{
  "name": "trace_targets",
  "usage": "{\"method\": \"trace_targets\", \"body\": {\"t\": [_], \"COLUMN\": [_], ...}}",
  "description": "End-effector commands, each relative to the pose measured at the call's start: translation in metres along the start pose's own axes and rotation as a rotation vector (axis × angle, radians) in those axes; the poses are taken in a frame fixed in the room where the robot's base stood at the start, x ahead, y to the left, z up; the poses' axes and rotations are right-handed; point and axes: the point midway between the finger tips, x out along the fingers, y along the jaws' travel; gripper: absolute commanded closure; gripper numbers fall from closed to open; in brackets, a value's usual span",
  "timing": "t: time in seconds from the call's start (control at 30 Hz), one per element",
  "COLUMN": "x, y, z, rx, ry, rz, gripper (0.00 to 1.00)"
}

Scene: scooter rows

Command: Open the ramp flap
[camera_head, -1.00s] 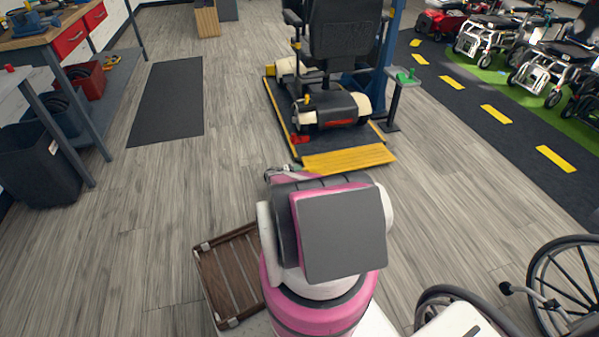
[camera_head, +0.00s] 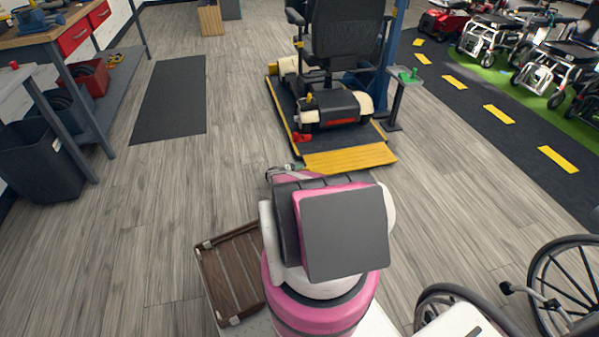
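The ramp flap is a yellow ribbed plate (camera_head: 349,158) at the near end of a dark lift platform (camera_head: 290,112) with yellow edges. The flap looks to lie down on or close to the floor, sloping toward me. A black and white mobility scooter (camera_head: 334,100) stands on the platform behind it. My gripper (camera_head: 272,172) shows only in part, past my pink and grey arm, just left of the flap's near left corner. The arm hides most of it, and its fingers are too small to read.
A red pedal-like piece (camera_head: 303,137) sits at the platform's left near corner. A post with a green button (camera_head: 407,76) stands to the right.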

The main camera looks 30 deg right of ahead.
Motion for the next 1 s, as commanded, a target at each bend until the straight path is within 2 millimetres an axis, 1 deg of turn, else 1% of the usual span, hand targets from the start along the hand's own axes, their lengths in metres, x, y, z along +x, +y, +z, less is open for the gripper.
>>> {"method": "trace_targets", "body": {"t": [0.07,0.17,0.27,0.5,0.7,0.83,1.0], "x": [-0.002,-0.009,-0.023,-0.069,-0.097,-0.106,-0.109], "y": [0.000,0.000,0.000,0.000,0.000,0.000,0.000], "z": [0.000,-0.001,0.000,0.000,0.000,0.000,0.000], "rx": [0.000,0.000,0.000,0.000,0.000,0.000,0.000], "ry": [0.000,0.002,0.002,0.002,0.001,0.000,0.000], "rz": [0.000,-0.001,0.000,0.000,0.000,0.001,0.001], "gripper": [0.45,0.45,0.45,0.45,0.45,0.45,0.45]}}
